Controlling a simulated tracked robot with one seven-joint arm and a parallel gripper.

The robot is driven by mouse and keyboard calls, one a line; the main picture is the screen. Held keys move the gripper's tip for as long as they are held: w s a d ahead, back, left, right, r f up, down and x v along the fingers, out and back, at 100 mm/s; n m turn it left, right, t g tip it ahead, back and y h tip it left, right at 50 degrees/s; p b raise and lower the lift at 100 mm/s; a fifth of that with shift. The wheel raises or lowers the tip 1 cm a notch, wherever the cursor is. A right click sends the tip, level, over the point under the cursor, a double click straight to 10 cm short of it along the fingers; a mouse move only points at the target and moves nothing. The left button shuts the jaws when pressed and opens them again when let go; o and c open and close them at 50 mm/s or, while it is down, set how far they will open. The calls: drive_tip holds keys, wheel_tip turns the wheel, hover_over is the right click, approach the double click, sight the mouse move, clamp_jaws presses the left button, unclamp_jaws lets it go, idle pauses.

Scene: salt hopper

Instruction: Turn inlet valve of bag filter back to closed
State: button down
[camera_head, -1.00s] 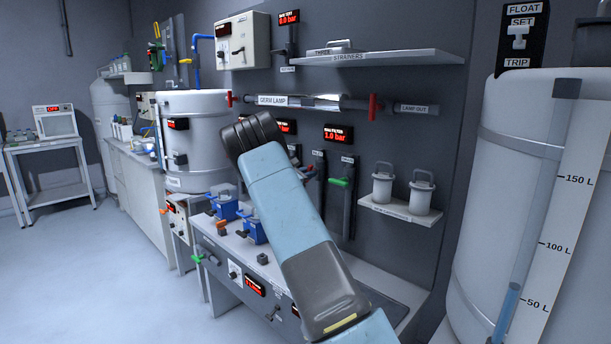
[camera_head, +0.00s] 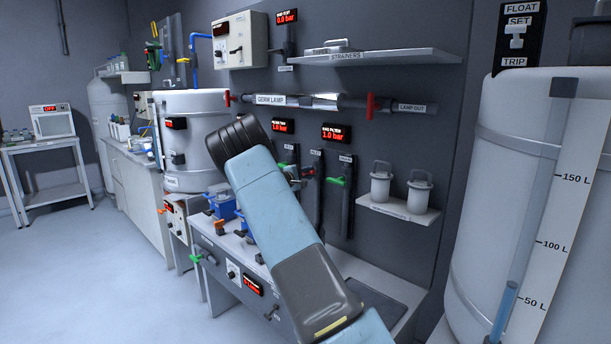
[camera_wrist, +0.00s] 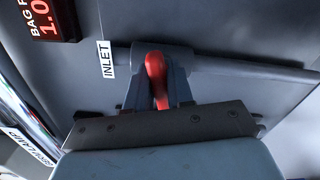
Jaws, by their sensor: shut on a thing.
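The inlet valve's red handle (camera_wrist: 156,68) shows in the wrist view beside the "INLET" label (camera_wrist: 106,59). It stands across the dark pipe (camera_wrist: 235,68). My gripper (camera_wrist: 157,92) is shut on the handle, one finger on each side. In the head view, the red handle (camera_head: 307,172) is small, on the upright pipe below the inlet label (camera_head: 315,153). My arm hides most of the gripper there. The bag filter display (camera_head: 336,134) reads 1.0 bar.
A green-handled valve (camera_head: 336,181) is on the pipe just to the right. Two white canisters stand on a small shelf (camera_head: 399,210) beyond it. The germ lamp tube (camera_head: 325,101) runs above, with a red handle (camera_head: 371,106). A large white tank (camera_head: 500,190) fills the right side.

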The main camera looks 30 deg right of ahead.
drive_tip(key=shift+s+d+f+m, duration=0.2)
drive_tip(key=shift+f+m, duration=0.25)
drive_tip(key=shift+m, duration=0.75)
drive_tip(key=shift+a, duration=0.1)
drive_tip(key=c, duration=1.2)
unclamp_jaws()
drive_tip(key=shift+w, duration=0.1)
drive_tip(key=shift+o, duration=0.6)
drive_tip(key=shift+r, duration=0.1)
drive_tip(key=shift+a, duration=0.1)
drive_tip(key=v, duration=1.3)
drive_tip(key=shift+a, duration=0.35)
